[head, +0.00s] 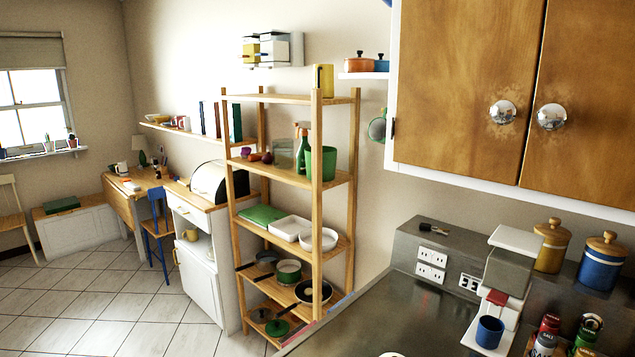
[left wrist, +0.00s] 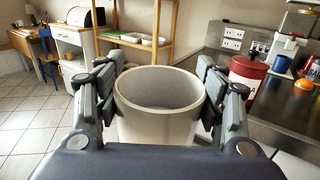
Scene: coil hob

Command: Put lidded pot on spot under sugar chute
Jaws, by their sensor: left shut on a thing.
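My left gripper (left wrist: 160,100) is shut on an open cream pot (left wrist: 158,125), one finger set on each side. I look down into the pot; it has no lid on, and its base is hidden. Neither gripper shows in the head view.
A steel counter (head: 385,318) runs below sockets. A yellow canister (head: 552,247) and a blue canister (head: 602,265) with wooden lids stand behind the chute unit. Several jars (head: 548,335) crowd its right. A wooden shelf rack (head: 317,190) stands left; the tiled floor (head: 90,310) is open.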

